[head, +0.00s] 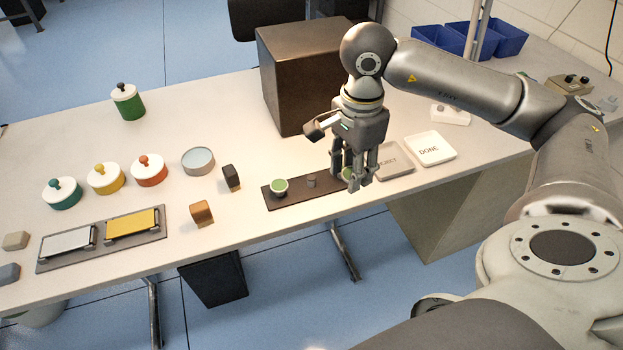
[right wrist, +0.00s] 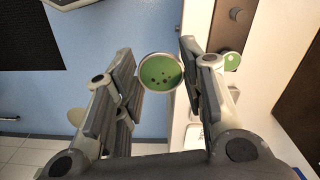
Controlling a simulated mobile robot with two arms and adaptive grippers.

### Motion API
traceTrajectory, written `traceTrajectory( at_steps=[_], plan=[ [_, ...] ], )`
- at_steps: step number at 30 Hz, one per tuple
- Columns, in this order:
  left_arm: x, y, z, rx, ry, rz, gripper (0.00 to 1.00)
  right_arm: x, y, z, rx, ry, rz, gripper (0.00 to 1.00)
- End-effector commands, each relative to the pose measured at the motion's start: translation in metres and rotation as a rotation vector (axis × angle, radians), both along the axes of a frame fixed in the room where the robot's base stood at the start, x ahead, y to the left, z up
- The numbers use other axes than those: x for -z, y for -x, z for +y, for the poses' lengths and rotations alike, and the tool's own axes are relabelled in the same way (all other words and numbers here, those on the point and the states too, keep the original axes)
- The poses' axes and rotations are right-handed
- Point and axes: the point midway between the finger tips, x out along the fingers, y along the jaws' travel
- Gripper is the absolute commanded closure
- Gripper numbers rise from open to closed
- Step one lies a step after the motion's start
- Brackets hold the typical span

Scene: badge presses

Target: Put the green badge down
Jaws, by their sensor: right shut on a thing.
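A green badge (head: 347,174) is held between the fingers of my right gripper (head: 355,180), above the right end of a dark strip (head: 295,198). In the right wrist view the held badge (right wrist: 160,72) is round, green with small dark spots and a pale rim. Its height above the strip is hard to tell. Another green badge (head: 279,187) sits at the left part of the strip, and a small grey peg (head: 311,181) stands bare to its right. My left gripper is not in view.
A REJECT tray (head: 393,172) and a DONE tray (head: 449,155) lie right of the gripper. A brown box (head: 290,65) stands behind it. Left are two dark and tan blocks, a round tin (head: 198,161), lidded jars (head: 105,178) and a plate with grey and yellow pads (head: 132,222).

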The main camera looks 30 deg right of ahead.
Motion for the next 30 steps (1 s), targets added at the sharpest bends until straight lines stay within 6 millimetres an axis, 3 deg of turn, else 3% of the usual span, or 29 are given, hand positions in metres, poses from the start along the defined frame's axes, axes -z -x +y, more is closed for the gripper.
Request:
traceTrajectory(
  at_steps=[14, 26, 30],
  plan=[
    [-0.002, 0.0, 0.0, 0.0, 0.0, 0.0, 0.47, 0.002, -0.007, -0.001, 0.026, -0.001, 0.001, 0.74],
    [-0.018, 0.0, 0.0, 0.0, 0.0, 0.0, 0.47, 0.038, -0.089, 0.0, 0.025, -0.001, 0.001, 0.74],
    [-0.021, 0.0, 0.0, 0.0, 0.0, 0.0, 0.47, 0.065, -0.11, -0.001, 0.025, 0.001, 0.004, 0.74]
  ],
)
